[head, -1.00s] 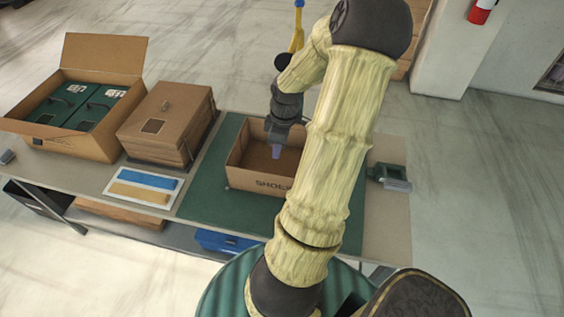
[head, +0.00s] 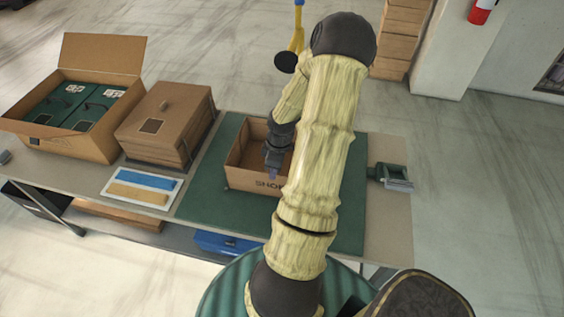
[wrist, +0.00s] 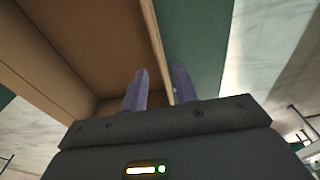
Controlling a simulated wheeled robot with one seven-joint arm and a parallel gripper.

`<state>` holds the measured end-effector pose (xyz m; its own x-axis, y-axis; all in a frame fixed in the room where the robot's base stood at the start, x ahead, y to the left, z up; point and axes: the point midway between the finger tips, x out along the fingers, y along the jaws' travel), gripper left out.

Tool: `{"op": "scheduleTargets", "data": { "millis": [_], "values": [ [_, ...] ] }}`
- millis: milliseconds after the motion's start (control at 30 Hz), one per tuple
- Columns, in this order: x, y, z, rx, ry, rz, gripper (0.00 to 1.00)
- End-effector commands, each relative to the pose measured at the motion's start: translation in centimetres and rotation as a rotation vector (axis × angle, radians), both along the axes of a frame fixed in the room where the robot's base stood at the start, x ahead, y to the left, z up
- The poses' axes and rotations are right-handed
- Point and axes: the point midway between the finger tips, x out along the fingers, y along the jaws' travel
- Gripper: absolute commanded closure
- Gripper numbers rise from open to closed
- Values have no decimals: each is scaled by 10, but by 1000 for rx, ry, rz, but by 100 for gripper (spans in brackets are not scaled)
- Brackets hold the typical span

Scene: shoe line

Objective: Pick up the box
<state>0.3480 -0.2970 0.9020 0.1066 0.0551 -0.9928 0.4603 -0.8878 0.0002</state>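The box is an open brown cardboard shoe box (head: 248,180) with lettering on its front wall, sitting on the green mat. My arm hides its right part in the head view. My gripper (head: 272,175) is at the box's near wall. In the wrist view, my gripper (wrist: 160,88) is open, with its two purple fingers apart. The wall of the box (wrist: 152,40) runs between them, one finger on the inner side and one on the outer side. A gap shows beside the wall, so I see no grip on it. The visible inside looks empty.
The green mat (head: 210,195) lies on the table. To the left stand a closed brown box (head: 165,125), an open carton (head: 75,145) with green boxes, and a tray (head: 143,188) with blue and tan strips. A dark green device (head: 390,175) sits at the right edge.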

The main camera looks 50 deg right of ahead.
Motion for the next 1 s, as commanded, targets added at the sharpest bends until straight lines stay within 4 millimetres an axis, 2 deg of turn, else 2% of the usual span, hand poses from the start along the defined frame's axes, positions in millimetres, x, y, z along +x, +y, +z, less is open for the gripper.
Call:
{"op": "scheduleTargets", "data": {
  "millis": [167,433,1000],
  "values": [
    [1,1,-14,2,1,4,71],
    [3,1,-50,1,2,-1,71],
    [4,1,-52,1,0,0,71]
  ]
}}
